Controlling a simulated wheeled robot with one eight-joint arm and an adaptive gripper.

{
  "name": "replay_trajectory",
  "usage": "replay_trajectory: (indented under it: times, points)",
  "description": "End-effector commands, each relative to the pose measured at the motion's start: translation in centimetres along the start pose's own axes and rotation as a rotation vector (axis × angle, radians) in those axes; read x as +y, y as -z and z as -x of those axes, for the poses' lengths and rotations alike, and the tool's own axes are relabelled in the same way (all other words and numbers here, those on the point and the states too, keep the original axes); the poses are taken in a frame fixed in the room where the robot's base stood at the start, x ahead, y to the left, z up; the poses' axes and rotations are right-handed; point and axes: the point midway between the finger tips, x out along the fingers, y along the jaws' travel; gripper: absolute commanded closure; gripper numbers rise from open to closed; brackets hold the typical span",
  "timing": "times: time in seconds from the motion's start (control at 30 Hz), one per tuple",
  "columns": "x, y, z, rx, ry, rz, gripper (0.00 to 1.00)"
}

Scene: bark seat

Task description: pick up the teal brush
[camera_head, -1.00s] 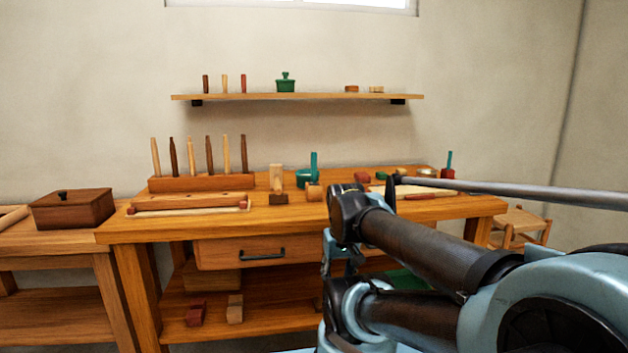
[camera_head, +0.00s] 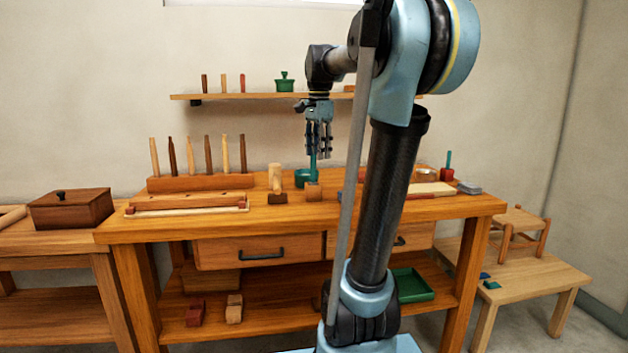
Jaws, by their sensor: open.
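The upright teal handle (camera_head: 313,172), which looks like the teal brush, stands at the back middle of the workbench, at a round teal holder or base (camera_head: 303,178). I cannot tell whether the two are one piece. My gripper (camera_head: 318,155) points down at the handle, with its fingers apart. In this view the fingers overlap the handle's upper part and hide it. I cannot tell whether they are around it, touching it or in front of it. Another teal handle (camera_head: 449,159) rises from a red block or pot (camera_head: 447,174) at the right.
A wooden mallet-like piece (camera_head: 275,180) and a small wooden block (camera_head: 313,191) stand close by. A peg rack (camera_head: 200,183) is at the left. A wall shelf (camera_head: 240,97) hangs behind my gripper. My arm hides part of the bench's right half.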

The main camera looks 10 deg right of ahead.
Motion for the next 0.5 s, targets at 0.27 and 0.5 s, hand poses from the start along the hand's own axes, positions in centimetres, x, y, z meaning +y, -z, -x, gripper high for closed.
replay_trajectory:
  times: [0.27, 0.5]
  points:
    - [-6.8, 3.1, 4.8, -0.011, -0.038, -0.302, 0.59]
    - [-9.1, 4.1, 6.1, -0.012, -0.052, -0.422, 0.59]
